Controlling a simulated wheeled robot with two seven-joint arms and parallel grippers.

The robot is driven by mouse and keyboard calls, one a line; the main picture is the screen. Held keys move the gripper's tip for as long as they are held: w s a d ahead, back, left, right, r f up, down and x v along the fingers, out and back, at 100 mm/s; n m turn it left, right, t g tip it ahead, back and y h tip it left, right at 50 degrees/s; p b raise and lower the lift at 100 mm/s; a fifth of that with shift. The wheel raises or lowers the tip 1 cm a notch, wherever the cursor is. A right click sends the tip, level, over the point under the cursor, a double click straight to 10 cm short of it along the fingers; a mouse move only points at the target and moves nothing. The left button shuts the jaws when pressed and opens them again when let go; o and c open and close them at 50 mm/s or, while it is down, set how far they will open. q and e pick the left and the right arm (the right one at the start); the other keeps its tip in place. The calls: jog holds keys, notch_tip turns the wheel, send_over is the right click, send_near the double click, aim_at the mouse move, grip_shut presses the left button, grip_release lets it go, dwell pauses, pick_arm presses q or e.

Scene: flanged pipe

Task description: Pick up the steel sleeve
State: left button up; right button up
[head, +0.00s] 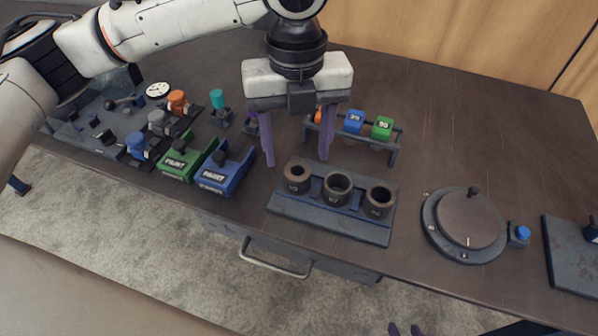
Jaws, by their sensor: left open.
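Three dark, hollow cylindrical sleeves stand upright in a row on a grey-blue holder (330,224): a left one (297,178), a middle one (338,189) and a right one (379,202). Each has a small marking on its front that I cannot read surely. I cannot tell which one is the steel sleeve. My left gripper (296,160) is open and points down, its purple fingers apart and empty, just behind the holder's left end in the picture. Of my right gripper (405,330), only purple tips show at the bottom edge.
A rack (394,152) with blue and green blocks stands behind the holder. Green (187,160) and blue (225,172) bins and a parts tray (75,142) are to the left. A round lidded fixture (468,222) and a dark plate (575,268) are to the right. The back right is clear.

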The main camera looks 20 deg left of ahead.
aim_at(298, 171)
pick_arm(q)
notch_tip(298, 171, down, 6)
jog(key=shift+f, duration=0.2)
jog(key=shift+c, duration=0.3)
grip_shut()
